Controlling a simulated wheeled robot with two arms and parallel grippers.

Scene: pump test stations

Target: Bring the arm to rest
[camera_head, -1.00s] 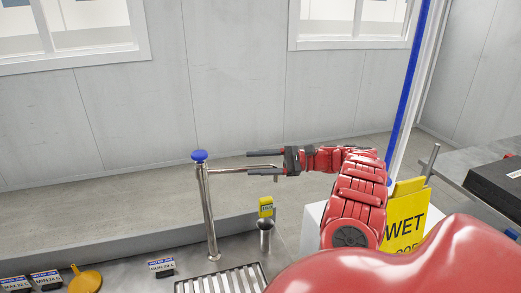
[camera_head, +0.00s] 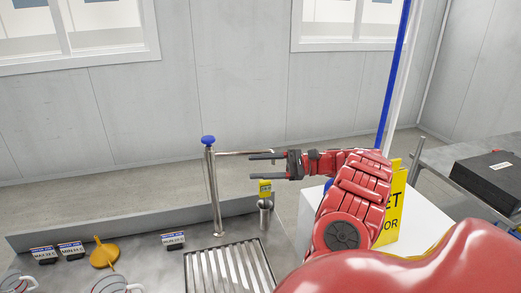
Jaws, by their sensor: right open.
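My right arm (camera_head: 350,205) is red with a black gripper and comes in from the lower right. My right gripper (camera_head: 252,168) is open, its two dark fingers pointing left with nothing seen between them. It is in the air just right of the steel post, close by the spout in the picture. The steel post (camera_head: 215,190) stands upright with a blue knob (camera_head: 208,140) on top and a thin spout (camera_head: 240,153) reaching right. My left gripper is not in view.
A slotted drain grate (camera_head: 228,268) lies on the counter, with a metal cup (camera_head: 265,213) and yellow tag (camera_head: 265,188) behind it. A yellow funnel (camera_head: 104,254) and small labels (camera_head: 173,240) are to the left. A yellow sign (camera_head: 392,212) and a black case (camera_head: 490,178) are at right.

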